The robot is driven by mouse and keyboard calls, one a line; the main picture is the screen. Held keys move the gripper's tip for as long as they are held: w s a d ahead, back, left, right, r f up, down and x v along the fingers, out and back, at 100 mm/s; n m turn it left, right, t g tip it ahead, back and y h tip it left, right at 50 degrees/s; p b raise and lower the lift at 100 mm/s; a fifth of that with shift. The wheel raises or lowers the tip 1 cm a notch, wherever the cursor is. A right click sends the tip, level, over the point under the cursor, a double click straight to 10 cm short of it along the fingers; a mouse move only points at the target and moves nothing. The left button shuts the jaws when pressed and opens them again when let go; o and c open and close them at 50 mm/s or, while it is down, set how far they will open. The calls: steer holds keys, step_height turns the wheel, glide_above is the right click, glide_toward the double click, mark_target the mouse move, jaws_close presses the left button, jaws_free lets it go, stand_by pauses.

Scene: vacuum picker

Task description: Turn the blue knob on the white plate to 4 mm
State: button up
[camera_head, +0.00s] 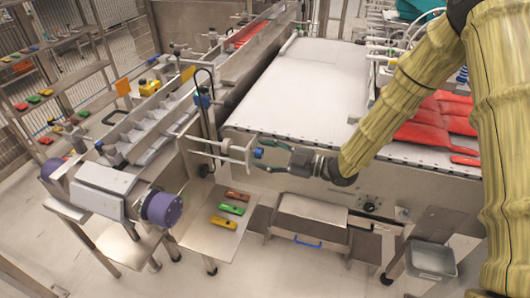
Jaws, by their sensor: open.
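The blue knob (258,153) is small and sits on the right side of the white plate (237,153), which stands upright on thin rods at the front left corner of the conveyor. My gripper (264,155) reaches in from the right with its dark green fingers spread open. The fingertips are close to the knob, one above it and one below it in the picture. I cannot tell whether they touch it. The mark on the knob and any scale on the plate are too small to read.
The white conveyor bed (300,85) lies behind my gripper, with red packs (435,125) at its right. A metal shelf (192,240) with red, green and yellow pieces is below left. A purple roller (161,208) is farther left. A black dial (370,206) is on the front panel.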

steer(key=shift+a, duration=0.1)
steer(key=shift+c, duration=0.2)
steer(key=c, duration=1)
